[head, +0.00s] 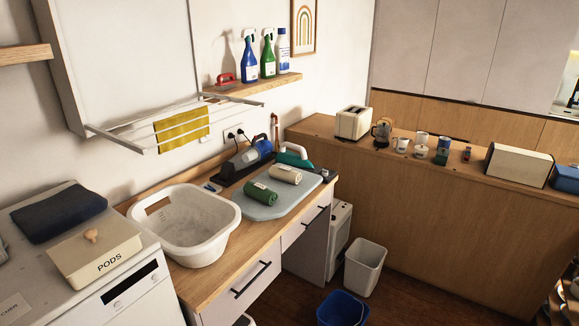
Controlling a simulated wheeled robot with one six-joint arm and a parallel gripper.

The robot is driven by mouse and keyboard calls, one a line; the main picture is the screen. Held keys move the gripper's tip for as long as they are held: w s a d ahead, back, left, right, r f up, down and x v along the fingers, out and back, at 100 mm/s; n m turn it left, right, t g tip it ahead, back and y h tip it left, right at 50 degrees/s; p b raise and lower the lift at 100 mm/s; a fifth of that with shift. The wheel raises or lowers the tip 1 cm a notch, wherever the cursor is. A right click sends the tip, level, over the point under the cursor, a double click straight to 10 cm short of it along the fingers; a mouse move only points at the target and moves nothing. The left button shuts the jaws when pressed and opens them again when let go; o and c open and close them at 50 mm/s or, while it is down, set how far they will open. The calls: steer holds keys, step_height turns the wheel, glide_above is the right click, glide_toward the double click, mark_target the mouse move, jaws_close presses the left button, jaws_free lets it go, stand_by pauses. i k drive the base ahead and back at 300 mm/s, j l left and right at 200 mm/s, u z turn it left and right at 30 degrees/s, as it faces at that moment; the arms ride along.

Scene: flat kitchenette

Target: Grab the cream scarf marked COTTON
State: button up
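A rolled cream cloth (285,174) with a small label lies on the pale blue-grey board (287,203) on the wooden counter. The label is too small to read, so I cannot tell whether it says COTTON. A rolled green cloth (261,193), also labelled, lies just in front and to the left of it on the same board. A teal iron (294,155) stands just behind the cream roll. My gripper is not in view.
A white laundry basket (185,228) stands left of the board. A blue handheld vacuum (253,153) is behind. A white bin (364,268) and a blue bin (342,308) stand on the floor below. A drying rack with a yellow cloth (183,131) juts from the wall.

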mark_target(285, 174)
steer(key=i+j+z, duration=0.25)
steer(key=i, duration=0.4)
steer(key=i+j+z, duration=0.3)
steer(key=i, duration=0.35)
steer(key=i+j+z, duration=0.25)
steer(key=i+j, duration=0.3)
